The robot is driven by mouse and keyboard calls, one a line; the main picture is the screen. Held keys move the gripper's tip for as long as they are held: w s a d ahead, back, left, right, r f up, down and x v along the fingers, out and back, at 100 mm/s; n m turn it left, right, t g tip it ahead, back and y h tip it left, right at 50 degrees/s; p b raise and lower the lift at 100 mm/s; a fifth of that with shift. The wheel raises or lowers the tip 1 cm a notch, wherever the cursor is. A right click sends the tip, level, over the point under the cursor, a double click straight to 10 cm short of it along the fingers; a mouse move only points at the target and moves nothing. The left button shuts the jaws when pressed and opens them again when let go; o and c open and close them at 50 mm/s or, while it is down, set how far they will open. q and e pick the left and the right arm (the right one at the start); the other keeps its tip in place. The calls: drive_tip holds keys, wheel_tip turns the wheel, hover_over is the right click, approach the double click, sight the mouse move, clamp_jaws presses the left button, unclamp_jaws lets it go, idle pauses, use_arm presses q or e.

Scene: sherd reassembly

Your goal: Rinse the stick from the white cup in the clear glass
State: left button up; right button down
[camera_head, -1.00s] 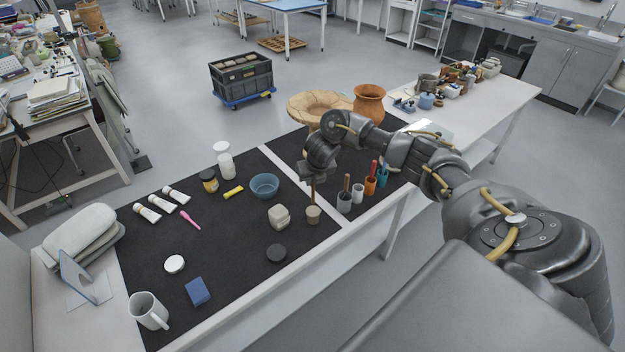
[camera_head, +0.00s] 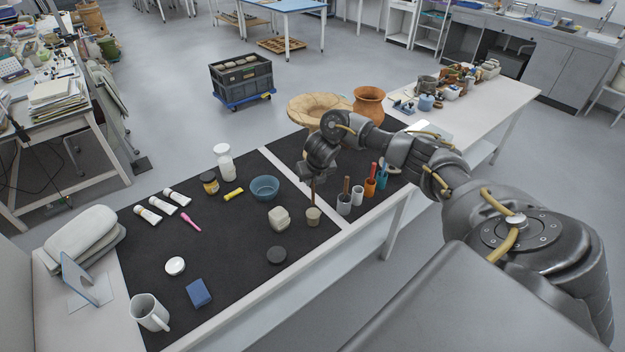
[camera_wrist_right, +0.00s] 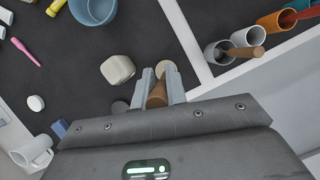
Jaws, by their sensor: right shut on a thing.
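My right gripper (camera_wrist_right: 158,88) is shut on a brown wooden stick (camera_wrist_right: 157,95); in the head view the stick (camera_head: 313,190) hangs upright below the jaws. Its lower end meets a small beige cup (camera_head: 313,217) on the dark mat; I cannot tell if the tip is inside. The beige cup's rim (camera_wrist_right: 171,70) shows just past the fingertips. To the right stand a pale grey-white cup (camera_head: 344,204) with another brown stick and an empty-looking white cup (camera_head: 357,195). I cannot make out a surely clear glass. My left gripper is not seen.
An orange cup (camera_head: 369,188) and a teal cup (camera_head: 382,181) hold sticks at right. A stone-like block (camera_head: 279,218), dark disc (camera_head: 277,255) and blue bowl (camera_head: 265,187) lie left of the gripper. A white mug (camera_head: 147,312) stands at front left.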

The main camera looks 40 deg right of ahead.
drive_tip(key=shift+r, duration=0.1)
drive_tip(key=shift+r+p, duration=1.35)
drive_tip(key=shift+r, duration=0.1)
